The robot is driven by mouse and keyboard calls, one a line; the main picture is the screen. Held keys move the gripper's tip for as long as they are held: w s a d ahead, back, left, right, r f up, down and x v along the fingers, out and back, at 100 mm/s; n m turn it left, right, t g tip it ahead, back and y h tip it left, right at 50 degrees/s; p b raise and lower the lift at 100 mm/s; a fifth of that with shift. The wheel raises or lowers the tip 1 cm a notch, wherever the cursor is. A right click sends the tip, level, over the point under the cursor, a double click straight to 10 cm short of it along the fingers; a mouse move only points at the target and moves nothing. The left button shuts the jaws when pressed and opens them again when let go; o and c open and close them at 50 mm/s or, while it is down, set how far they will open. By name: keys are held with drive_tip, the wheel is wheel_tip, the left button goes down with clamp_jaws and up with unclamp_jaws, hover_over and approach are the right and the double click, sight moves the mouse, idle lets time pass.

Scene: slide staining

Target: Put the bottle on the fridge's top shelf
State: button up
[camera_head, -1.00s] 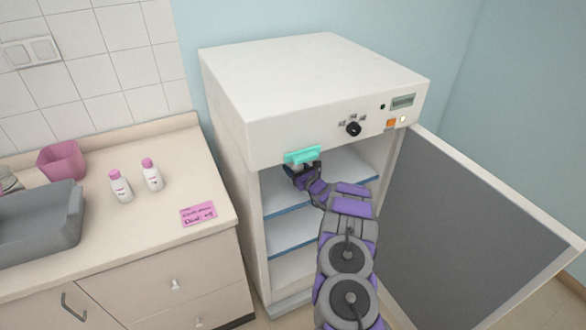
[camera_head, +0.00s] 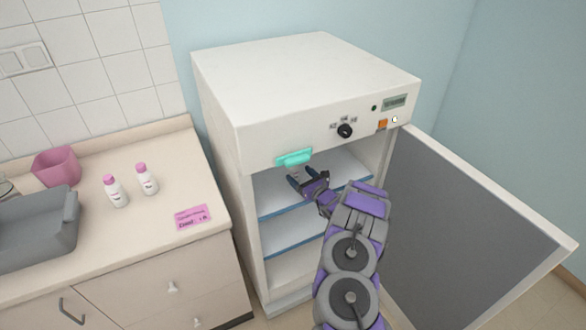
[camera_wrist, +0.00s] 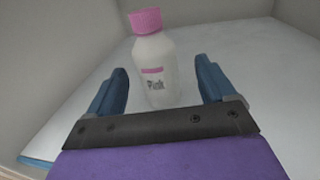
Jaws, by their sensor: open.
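A white bottle (camera_wrist: 157,70) with a pink cap and a "Pink" label stands upright on a pale shelf inside the fridge, as the wrist view shows. My gripper (camera_wrist: 162,88) is open, with one blue finger on each side of the bottle and gaps visible between. In the head view my gripper (camera_head: 304,180) reaches into the open fridge (camera_head: 300,85) at its top shelf (camera_head: 345,172), just below the teal handle piece. The bottle is mostly hidden there.
The fridge door (camera_head: 470,225) stands wide open to the right of my arm. Two similar pink-capped bottles (camera_head: 116,192) (camera_head: 147,180) stand on the counter (camera_head: 150,230) at left, near a pink label (camera_head: 193,217), a pink cup (camera_head: 57,166) and a grey tray (camera_head: 35,228). Lower shelves look empty.

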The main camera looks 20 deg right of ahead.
drive_tip(key=s, duration=0.2)
drive_tip(key=s+p, duration=0.1)
drive_tip(key=s, duration=0.2)
drive_tip(key=shift+s+r, duration=0.2)
drive_tip(key=shift+s, duration=0.15)
drive_tip(key=shift+s+d+f, duration=0.1)
drive_tip(key=shift+d, duration=0.3)
drive_tip(key=shift+a, duration=0.15)
